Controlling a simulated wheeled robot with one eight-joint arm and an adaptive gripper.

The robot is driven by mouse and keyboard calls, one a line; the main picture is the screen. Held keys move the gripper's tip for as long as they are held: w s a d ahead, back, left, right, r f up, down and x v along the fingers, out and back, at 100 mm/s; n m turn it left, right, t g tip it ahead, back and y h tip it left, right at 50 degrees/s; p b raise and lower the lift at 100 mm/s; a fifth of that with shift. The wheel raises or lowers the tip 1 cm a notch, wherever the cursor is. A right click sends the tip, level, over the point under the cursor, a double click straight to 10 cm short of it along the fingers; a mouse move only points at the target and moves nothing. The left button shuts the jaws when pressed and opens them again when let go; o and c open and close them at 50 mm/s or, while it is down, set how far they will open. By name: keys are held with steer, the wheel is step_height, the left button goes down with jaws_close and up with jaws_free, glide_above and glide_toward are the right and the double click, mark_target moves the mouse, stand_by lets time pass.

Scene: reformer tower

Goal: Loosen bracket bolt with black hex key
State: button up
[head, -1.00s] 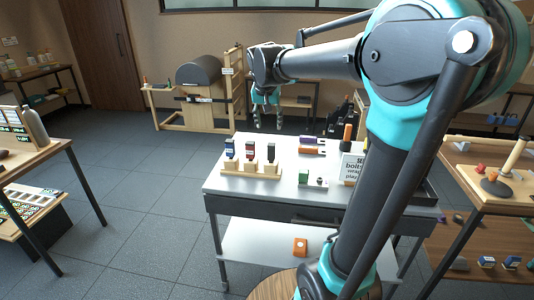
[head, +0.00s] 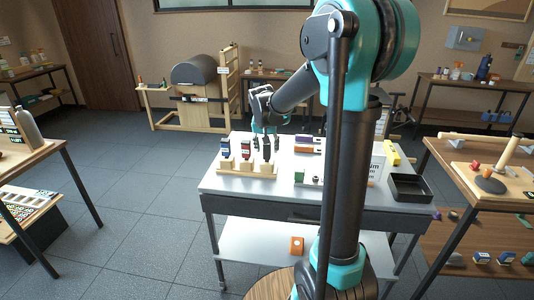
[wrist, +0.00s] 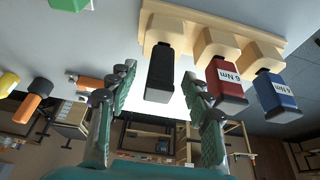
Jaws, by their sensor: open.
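The black-handled tool (wrist: 160,75), which looks like the black hex key, stands in a wooden block rack (wrist: 205,25) in the wrist view. In the head view the rack (head: 247,172) is on the cart, with the black tool (head: 267,149) at its right end. The red tool (wrist: 226,85) and blue tool (wrist: 274,95) stand beside it. My gripper (wrist: 158,80) is open, its fingers either side of the black handle in the picture; contact is not visible. In the head view my gripper (head: 268,128) is just behind the black tool. No bracket bolt can be made out.
The cart top (head: 240,192) also holds orange and purple tools, a green block (head: 299,174), a yellow item (head: 392,152) and a black tray (head: 409,187). A wooden reformer with a tower (head: 231,85) stands behind. Open floor lies left of the cart.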

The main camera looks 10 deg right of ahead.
steer(key=shift+x, duration=1.25)
steer(key=shift+c, duration=0.6)
jaws_close()
